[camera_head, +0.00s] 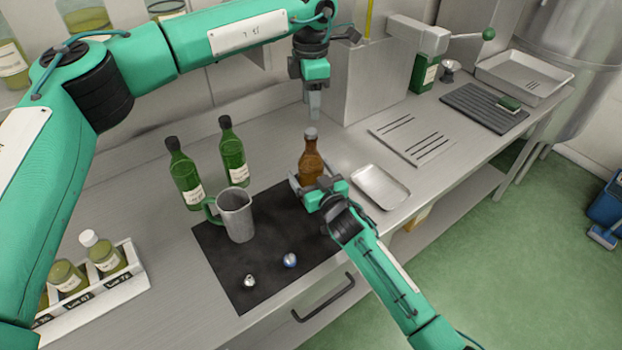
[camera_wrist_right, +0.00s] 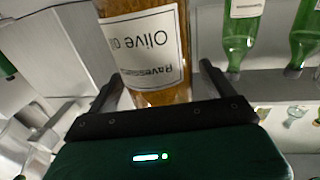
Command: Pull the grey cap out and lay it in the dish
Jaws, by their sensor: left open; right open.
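The amber bottle (camera_head: 311,162) stands upright on the counter, at the back edge of the dark mat. Its grey cap (camera_head: 311,133) sits in the bottle's mouth. My left gripper (camera_head: 314,108) points down above the cap, open and apart from it. My right gripper (camera_head: 312,184) is open low at the bottle. In the right wrist view, the bottle (camera_wrist_right: 172,85), with an olive oil label, stands between its spread fingers (camera_wrist_right: 158,80); contact cannot be told. The shallow metal dish (camera_head: 381,187) lies right of the bottle and looks empty.
Green bottles (camera_head: 233,152) stand behind. A slotted plate (camera_head: 412,138) lies beyond the dish. A rack of jars (camera_head: 128,275) is front left.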

